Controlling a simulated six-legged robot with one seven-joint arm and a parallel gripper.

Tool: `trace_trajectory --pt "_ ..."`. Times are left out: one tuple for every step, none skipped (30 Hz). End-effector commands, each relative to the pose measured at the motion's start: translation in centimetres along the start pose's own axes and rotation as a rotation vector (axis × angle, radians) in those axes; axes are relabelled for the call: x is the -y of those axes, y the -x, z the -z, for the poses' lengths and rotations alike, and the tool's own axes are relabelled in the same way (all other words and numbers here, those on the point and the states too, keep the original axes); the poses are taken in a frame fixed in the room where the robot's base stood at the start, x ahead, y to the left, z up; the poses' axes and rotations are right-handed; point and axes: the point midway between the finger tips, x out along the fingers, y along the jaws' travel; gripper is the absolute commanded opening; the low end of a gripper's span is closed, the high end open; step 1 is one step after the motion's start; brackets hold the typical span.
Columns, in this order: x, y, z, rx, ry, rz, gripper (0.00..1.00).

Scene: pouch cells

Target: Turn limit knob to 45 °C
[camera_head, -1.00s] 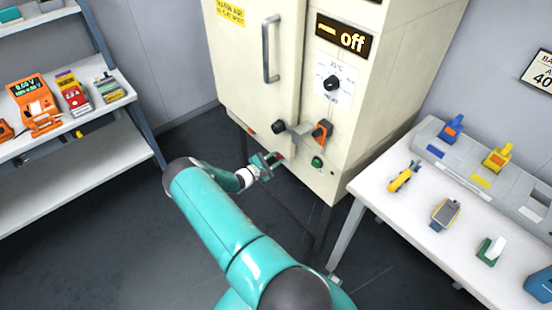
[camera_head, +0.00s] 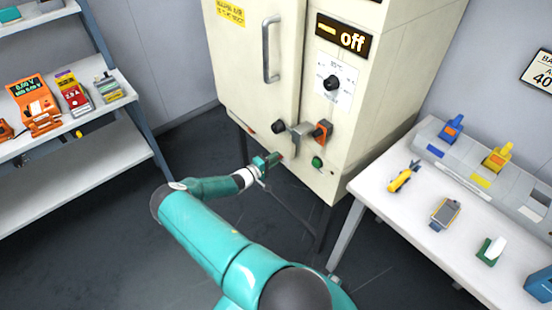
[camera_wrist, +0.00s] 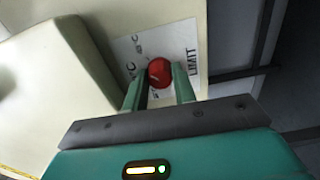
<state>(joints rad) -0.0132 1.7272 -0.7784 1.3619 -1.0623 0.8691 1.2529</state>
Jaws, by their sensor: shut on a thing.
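The red round limit knob (camera_wrist: 160,72) is on a white dial plate (camera_wrist: 187,42) marked LIMIT in the wrist view, low on the cream oven cabinet (camera_head: 330,180). A pale line shows on its face, but the scale numbers are too small to read. My gripper (camera_wrist: 158,86) has its two teal fingers on either side of the knob, shut on it.
A white table (camera_head: 400,215) stands right and a shelf (camera_head: 95,157) left.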

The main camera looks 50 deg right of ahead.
Motion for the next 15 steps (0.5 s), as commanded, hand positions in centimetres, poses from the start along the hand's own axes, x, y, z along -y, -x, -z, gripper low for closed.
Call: trace_trajectory --pt "0.02 0.15 0.11 -0.003 -0.035 -0.001 0.04" --pt "0.01 0.15 0.11 -0.003 -0.058 -0.001 0.04" --pt "0.00 0.14 0.12 -0.003 -0.084 -0.001 0.04" --pt "-0.01 0.13 0.12 -0.003 -0.104 -0.001 0.04" --pt "0.00 0.13 0.12 -0.003 -0.122 0.000 0.04" --pt "0.01 0.14 0.13 -0.003 -0.144 0.000 0.04" --pt "0.03 0.15 0.13 -0.003 -0.159 0.000 0.04" --pt "0.04 0.16 0.12 -0.003 -0.173 0.000 0.04" --pt "0.04 0.16 0.11 -0.003 -0.190 0.000 0.04" --pt "0.03 0.15 0.11 -0.003 -0.202 0.000 0.04" --pt "0.02 0.14 0.11 -0.003 -0.211 0.000 0.04" --pt "0.01 0.13 0.12 -0.003 -0.222 -0.001 0.04" --pt "0.00 0.12 0.12 -0.003 -0.230 -0.001 0.04" --pt "0.00 0.12 0.12 -0.002 -0.237 0.000 0.04" --pt "-0.01 0.11 0.12 -0.002 -0.244 0.000 0.04"
